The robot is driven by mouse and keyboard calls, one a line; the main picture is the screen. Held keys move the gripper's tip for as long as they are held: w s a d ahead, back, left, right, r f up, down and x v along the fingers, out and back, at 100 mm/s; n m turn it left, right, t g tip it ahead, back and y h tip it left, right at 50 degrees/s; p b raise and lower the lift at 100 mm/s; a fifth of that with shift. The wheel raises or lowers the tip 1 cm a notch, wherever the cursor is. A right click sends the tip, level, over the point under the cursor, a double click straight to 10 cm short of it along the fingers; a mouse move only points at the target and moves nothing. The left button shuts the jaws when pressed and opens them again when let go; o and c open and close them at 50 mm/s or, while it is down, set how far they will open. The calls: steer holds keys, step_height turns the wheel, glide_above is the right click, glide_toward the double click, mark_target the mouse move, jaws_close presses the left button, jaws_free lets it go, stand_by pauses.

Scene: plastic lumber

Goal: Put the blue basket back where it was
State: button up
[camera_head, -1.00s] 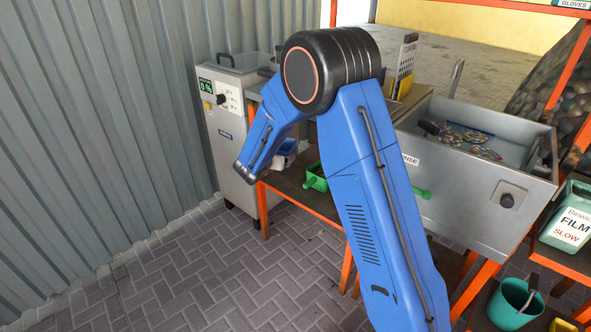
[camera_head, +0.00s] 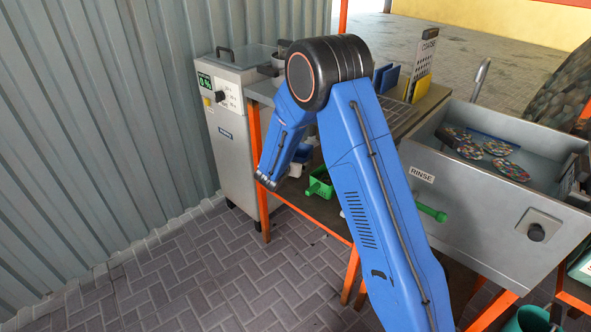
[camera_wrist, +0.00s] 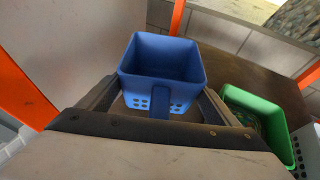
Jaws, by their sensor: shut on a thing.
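The blue basket (camera_wrist: 158,62) is upright and empty in the wrist view, with an open top, holes low in its wall and a tab-like handle on the near side. My gripper (camera_wrist: 160,104) is shut on it, with a finger at either side of the handle; the exact contact is hard to see.
A green basket (camera_head: 320,184) stands on the shelf just right of the blue one; it also shows in the wrist view (camera_wrist: 252,122). Orange posts (camera_head: 255,160) frame the shelf. A grey machine (camera_head: 228,140) is at left, a rinse sink (camera_head: 470,210) at right.

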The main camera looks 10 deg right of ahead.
steer(key=shift+f, duration=2)
steer(key=shift+f, duration=0.2)
steer(key=o, duration=1.3)
steer(key=shift+c, duration=0.2)
steer(key=shift+r, duration=0.1)
steer(key=shift+s+a+r, duration=0.1)
steer(key=shift+a+r, duration=0.05)
steer(key=v, duration=1.1)
steer(key=shift+s+a+r, duration=0.1)
steer(key=shift+s+a, duration=0.05)
steer(key=shift+s, duration=0.2)
